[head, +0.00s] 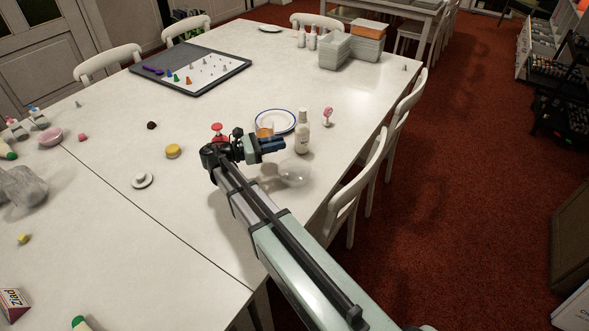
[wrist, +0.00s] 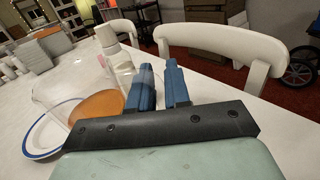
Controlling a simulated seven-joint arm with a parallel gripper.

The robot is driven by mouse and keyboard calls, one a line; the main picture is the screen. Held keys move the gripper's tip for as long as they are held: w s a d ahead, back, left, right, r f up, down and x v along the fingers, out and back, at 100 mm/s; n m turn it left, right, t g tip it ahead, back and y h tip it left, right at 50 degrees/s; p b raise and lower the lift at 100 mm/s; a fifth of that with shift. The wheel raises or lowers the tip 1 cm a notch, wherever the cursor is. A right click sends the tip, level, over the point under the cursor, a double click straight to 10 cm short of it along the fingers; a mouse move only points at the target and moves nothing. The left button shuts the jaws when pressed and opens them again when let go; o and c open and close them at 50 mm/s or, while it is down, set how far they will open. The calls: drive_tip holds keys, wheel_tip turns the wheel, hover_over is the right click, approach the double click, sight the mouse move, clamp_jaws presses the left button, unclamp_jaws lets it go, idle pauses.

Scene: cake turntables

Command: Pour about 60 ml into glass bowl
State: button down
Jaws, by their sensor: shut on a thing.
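My gripper (head: 272,145) has blue fingers, close together above the table, and they also show in the wrist view (wrist: 161,88). They are shut on a clear vessel holding orange liquid (wrist: 97,106); its walls are hard to see and its tilt I cannot tell. The orange liquid also shows in the head view (head: 264,129), just beyond the fingers. The clear glass bowl (head: 294,173) stands on the table, nearer the camera and slightly right of the fingers. I cannot make out the bowl in the wrist view.
A white bottle (head: 302,134) stands right of my gripper. A blue-rimmed white plate (head: 284,113) lies behind the vessel. A red-topped object (head: 217,127) and a yellow round piece (head: 173,151) are to the left. White chairs (head: 353,190) line the right edge.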

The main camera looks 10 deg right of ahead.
drive_tip(key=shift+m+y, duration=0.6)
drive_tip(key=shift+m, duration=0.3)
drive_tip(key=f, duration=0.3)
drive_tip(key=s+f, duration=0.1)
drive_tip(key=f, duration=0.1)
drive_tip(key=shift+d, duration=0.4)
drive_tip(key=shift+s+d+r+m+y, duration=0.3)
drive_tip(key=shift+s+r+m+y, duration=0.15)
drive_tip(key=shift+m, duration=0.25)
drive_tip(key=shift+s+d+f+m+y, duration=0.15)
drive_tip(key=shift+s+f+m+y, duration=0.15)
drive_tip(key=shift+m, duration=0.2)
drive_tip(key=shift+s+d+r+m+t+y, duration=0.25)
drive_tip(key=shift+m+t+y, duration=0.2)
drive_tip(key=shift+m, duration=0.15)
drive_tip(key=shift+w+r+m+y, duration=0.1)
drive_tip(key=shift+r+m+y, duration=0.3)
drive_tip(key=shift+m, duration=0.2)
drive_tip(key=shift+w+a+m+t+y, duration=0.2)
drive_tip(key=shift+w+m+t+y, duration=0.1)
drive_tip(key=shift+t, duration=0.15)
drive_tip(key=shift+w+a+m+t+y, duration=0.3)
drive_tip(key=shift+m+y, duration=0.1)
drive_tip(key=shift+m, duration=0.2)
drive_tip(key=shift+s+r+m+t, duration=0.15)
drive_tip(key=shift+s+m+t, duration=0.2)
drive_tip(key=shift+s, duration=0.7)
drive_tip(key=shift+w+a+m+y, duration=0.1)
drive_tip(key=shift+w+m+y, duration=0.15)
drive_tip(key=shift+y, duration=0.15)
